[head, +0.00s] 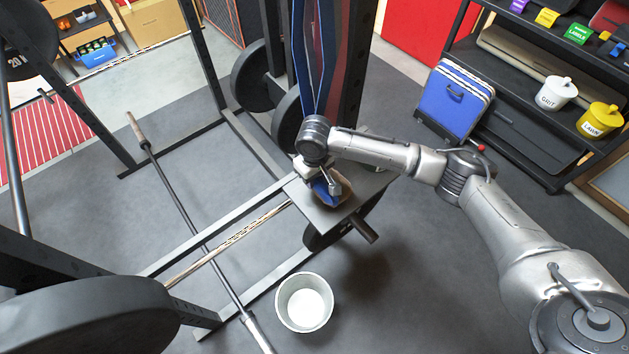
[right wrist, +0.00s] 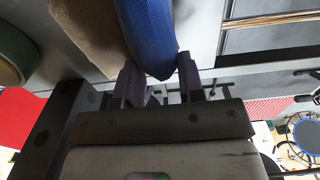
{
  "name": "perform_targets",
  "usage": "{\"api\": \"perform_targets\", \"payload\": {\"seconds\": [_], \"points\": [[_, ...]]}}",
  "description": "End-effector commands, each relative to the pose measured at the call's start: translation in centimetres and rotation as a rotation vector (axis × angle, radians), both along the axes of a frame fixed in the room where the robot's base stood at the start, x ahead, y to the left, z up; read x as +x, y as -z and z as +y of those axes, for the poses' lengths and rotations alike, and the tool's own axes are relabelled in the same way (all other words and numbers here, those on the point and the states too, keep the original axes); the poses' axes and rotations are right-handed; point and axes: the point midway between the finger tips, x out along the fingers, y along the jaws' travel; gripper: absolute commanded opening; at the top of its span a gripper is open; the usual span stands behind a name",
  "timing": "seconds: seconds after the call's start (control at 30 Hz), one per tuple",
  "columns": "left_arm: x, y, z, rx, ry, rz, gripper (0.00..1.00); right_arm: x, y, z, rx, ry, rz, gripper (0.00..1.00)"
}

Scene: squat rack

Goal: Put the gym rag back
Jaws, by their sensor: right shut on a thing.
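A blue cloth-like thing, which looks like the gym rag (head: 321,191), is at a small grey shelf plate (head: 318,214) on the rack. My right gripper (head: 318,183) reaches down over the plate and partly hides it. In the right wrist view the blue rag (right wrist: 150,32) runs between the two fingers of my right gripper (right wrist: 160,82), which is shut on it. A tan thing (right wrist: 92,28) lies right beside the rag; it also shows in the head view (head: 338,188). I cannot tell whether the rag touches the plate. My left gripper is out of view.
A white bucket (head: 304,302) stands on the floor below the plate. Blue and red bands (head: 318,60) hang just behind my right wrist. Barbells (head: 190,220) and rack beams lie left. A dark shelf (head: 500,100) with labelled tubs and a blue case (head: 455,98) stand at right.

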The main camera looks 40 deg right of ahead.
Motion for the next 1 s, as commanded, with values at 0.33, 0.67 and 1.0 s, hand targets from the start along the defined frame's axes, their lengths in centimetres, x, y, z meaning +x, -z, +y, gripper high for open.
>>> {"api": "perform_targets", "payload": {"seconds": [0.33, 0.67, 1.0], "points": [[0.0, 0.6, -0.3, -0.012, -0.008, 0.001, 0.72, 0.0, 2.5, 0.0, -0.001, -0.001, -0.001, 0.17], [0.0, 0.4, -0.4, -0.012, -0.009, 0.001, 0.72, -0.1, 2.8, 0.0, 0.000, -0.001, 0.000, 0.43], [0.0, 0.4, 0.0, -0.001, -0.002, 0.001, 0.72, -0.1, 2.7, 0.0, 0.000, -0.001, 0.000, 0.61]]}}
